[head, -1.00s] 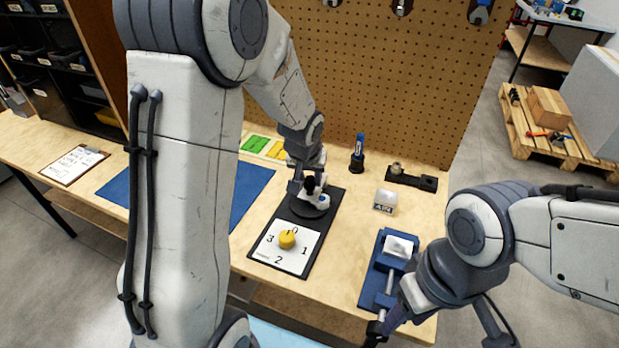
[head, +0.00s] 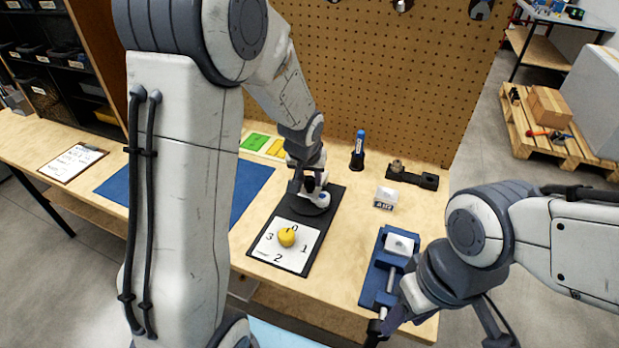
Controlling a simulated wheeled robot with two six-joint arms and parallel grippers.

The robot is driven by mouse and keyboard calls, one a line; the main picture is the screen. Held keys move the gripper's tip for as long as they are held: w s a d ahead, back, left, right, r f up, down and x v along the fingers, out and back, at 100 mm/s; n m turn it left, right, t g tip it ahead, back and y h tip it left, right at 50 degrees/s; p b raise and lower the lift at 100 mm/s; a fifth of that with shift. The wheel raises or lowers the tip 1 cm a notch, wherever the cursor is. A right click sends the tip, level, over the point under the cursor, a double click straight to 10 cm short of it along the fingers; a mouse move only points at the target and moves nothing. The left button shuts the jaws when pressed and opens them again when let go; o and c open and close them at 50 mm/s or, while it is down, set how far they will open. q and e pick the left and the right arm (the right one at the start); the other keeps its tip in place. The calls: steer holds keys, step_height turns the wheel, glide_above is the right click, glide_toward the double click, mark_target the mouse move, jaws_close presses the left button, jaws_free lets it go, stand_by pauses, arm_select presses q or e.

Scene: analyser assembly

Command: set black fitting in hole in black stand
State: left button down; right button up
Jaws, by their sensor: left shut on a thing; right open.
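My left gripper (head: 311,190) is shut on a small black piece (head: 309,184), which looks like the black fitting, though the fingers partly hide it. It is low over a round black base (head: 306,207) on a long black board. I cannot tell whether the piece touches the base or sits in a hole. A black stand (head: 428,182) lies at the back right of the bench, with a small metallic part on its left end. My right gripper (head: 378,331) is open at the bench's front right, partly cut off by the arm and the picture's lower part.
The board's front carries a white numbered dial plate (head: 270,254) with a yellow knob (head: 287,236). A blue vise (head: 371,289) is near my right gripper. A small white block (head: 385,198) and a blue pen-like tool (head: 358,148) stand behind. A blue mat (head: 254,182) lies left.

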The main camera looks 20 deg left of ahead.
arm_select(q)
steer(key=shift+f+b, duration=0.4)
steer(key=shift+b, duration=0.05)
stand_by(1.4)
jaws_free()
stand_by(0.4)
steer(key=shift+r+p, duration=3.05)
steer(key=shift+r, duration=0.5)
steer(key=shift+f, duration=0.1)
